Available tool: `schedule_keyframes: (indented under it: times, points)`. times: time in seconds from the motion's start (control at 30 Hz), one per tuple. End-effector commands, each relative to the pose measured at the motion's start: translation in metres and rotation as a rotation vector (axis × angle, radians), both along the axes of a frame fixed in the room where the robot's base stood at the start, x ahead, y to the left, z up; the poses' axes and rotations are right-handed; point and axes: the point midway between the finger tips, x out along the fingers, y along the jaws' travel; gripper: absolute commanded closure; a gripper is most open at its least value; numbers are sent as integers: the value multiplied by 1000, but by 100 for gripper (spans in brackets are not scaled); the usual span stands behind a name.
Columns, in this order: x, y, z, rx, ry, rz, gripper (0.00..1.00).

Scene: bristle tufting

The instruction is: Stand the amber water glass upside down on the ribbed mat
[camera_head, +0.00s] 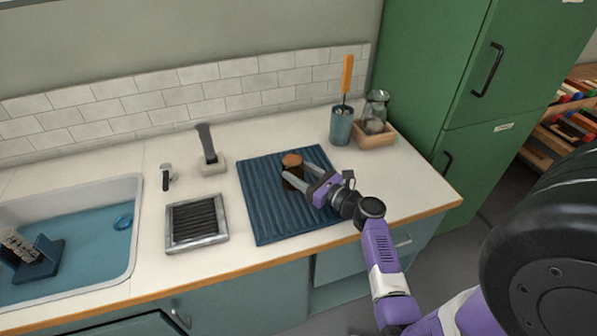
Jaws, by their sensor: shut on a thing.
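The amber water glass (292,162) is a small brown tumbler over the back middle of the blue ribbed mat (265,215). A lighter orange-brown round end faces up; I cannot tell whether it is the base or the mouth. My gripper (294,177) reaches in from the right and is shut on the glass, one finger on each side. The glass looks roughly upright in line. Its lower part is partly hidden by the fingers, and I cannot tell whether it touches the mat.
A blue cup (341,126) with an orange-handled tool and a wooden tray (374,136) with a glass jar stand behind right. The mat's front is clear.

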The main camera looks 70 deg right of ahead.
Motion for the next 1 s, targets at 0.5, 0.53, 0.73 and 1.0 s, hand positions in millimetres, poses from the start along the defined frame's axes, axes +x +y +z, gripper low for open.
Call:
schedule_keyframes:
  times: [0.5, 0.53, 0.73, 1.0]
  points:
    - [0, 0, -3, 0, -1, 0, 23]
    - [0, 0, -3, 0, 0, 0, 23]
    - [-9, 3, -5, 1, 3, -1, 23]
    - [-49, 17, -5, 0, 2, -2, 23]
